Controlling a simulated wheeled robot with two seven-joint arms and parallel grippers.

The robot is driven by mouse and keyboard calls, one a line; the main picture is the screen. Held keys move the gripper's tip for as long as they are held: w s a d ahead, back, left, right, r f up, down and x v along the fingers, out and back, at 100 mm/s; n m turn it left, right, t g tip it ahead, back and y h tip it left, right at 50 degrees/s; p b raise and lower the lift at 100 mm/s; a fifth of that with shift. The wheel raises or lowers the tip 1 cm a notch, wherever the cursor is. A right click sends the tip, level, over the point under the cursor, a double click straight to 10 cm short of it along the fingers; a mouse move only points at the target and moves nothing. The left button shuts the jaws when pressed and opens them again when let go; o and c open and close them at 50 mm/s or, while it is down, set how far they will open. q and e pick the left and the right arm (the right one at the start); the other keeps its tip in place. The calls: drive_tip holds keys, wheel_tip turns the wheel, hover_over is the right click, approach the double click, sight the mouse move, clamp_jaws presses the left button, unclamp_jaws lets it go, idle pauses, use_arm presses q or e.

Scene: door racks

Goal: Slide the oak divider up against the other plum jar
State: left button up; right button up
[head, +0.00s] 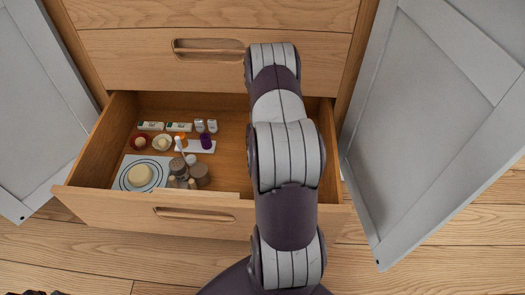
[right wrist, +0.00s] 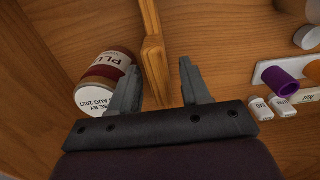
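In the right wrist view the oak divider (right wrist: 153,55) is an upright wooden panel in the drawer, its near end between the fingers of my right gripper (right wrist: 158,80). The fingers are spread, with a visible gap on the right side of the divider. A plum jar (right wrist: 103,72) with a dark red label, part of which reads "PLU", and a white date-marked end is left of the divider, partly behind the left finger. Only one plum jar shows. In the head view my right arm covers the drawer's right part, hiding divider and jar. Dark parts, perhaps my left gripper (head: 38,293), barely show at the bottom left edge.
The open drawer (head: 130,207) holds a white mat (head: 121,184) with a pale round item, small bowls (head: 138,142), brown-grey containers (head: 199,175), and a purple cup (head: 206,141) on a white tray (head: 184,146). Grey doors (head: 430,110) stand open on both sides.

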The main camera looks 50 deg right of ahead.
wheel_tip(320, 180, up, 13)
drive_tip(key=p, duration=0.7)
drive_tip(key=shift+f, duration=0.15)
